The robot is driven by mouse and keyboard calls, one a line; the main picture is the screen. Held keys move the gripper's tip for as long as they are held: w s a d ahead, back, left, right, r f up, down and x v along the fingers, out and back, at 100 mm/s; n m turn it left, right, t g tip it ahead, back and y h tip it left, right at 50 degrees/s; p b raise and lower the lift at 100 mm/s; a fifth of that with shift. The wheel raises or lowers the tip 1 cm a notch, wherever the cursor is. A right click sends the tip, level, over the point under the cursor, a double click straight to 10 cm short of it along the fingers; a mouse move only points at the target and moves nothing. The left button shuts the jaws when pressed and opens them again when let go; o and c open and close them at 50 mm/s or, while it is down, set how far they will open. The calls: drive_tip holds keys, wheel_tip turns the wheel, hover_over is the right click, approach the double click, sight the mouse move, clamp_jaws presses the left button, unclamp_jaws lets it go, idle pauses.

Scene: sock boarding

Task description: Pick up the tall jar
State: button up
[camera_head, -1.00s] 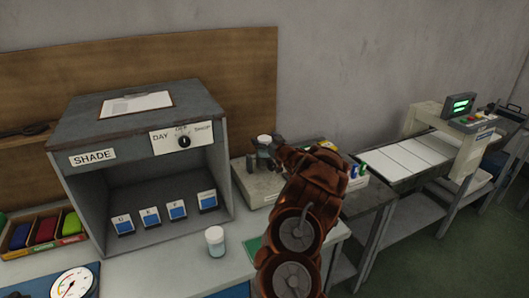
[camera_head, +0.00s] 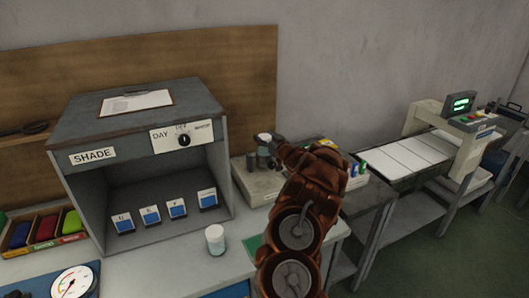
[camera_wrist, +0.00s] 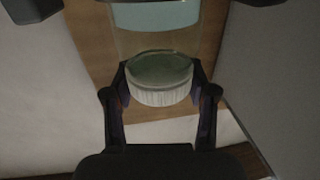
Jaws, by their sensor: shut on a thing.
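The tall jar (camera_wrist: 158,42) is clear glass with a white ribbed lid (camera_wrist: 160,96) and pale contents, seen close up in the wrist view. My gripper (camera_wrist: 160,80) is shut on it, one finger on each side near the lid. In the head view, the jar's white lid (camera_head: 263,138) shows at my gripper (camera_head: 266,154), in front of the wall and above the grey bench device. The rest of the jar is mostly hidden there by my gripper.
A shorter white-lidded jar (camera_head: 215,240) stands on the bench in front of the SHADE box (camera_head: 140,160). A grey device (camera_head: 258,184) lies behind my arm.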

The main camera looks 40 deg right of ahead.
clamp_jaws()
drive_tip(key=shift+r, duration=0.1)
